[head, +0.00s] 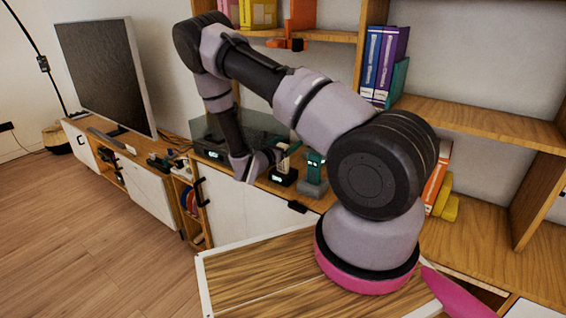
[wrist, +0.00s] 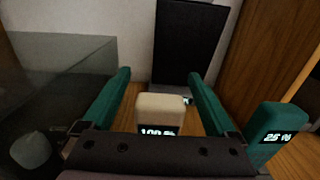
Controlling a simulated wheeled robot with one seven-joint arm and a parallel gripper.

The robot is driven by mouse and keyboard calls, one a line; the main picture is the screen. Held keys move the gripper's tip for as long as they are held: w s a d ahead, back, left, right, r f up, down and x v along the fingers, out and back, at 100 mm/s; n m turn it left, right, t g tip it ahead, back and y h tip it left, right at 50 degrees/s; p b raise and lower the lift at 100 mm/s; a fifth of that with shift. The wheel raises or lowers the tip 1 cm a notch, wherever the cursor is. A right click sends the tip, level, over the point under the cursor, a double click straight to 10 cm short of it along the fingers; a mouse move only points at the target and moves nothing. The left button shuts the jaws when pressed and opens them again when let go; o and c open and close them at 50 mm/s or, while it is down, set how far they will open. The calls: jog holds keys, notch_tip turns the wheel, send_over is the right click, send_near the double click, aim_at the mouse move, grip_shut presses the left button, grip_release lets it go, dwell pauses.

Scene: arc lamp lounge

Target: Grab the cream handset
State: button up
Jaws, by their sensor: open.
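The cream handset (wrist: 160,108) stands upright with a lit display reading 100 %. In the wrist view it shows between the two teal fingers of my gripper (wrist: 158,76), which are apart with a gap on each side of it. The gripper's body hides its lower part. I cannot tell how deep the handset sits between the fingers.
A teal handset (wrist: 277,130) reading 25 % stands close outside the right finger; it also shows in the head view (head: 315,163). A dark glass box (wrist: 60,85) is at left, a black panel (wrist: 188,45) behind, and a wooden upright (wrist: 268,55) at right.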

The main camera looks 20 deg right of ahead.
jog(key=shift+c, duration=0.3)
grip_shut()
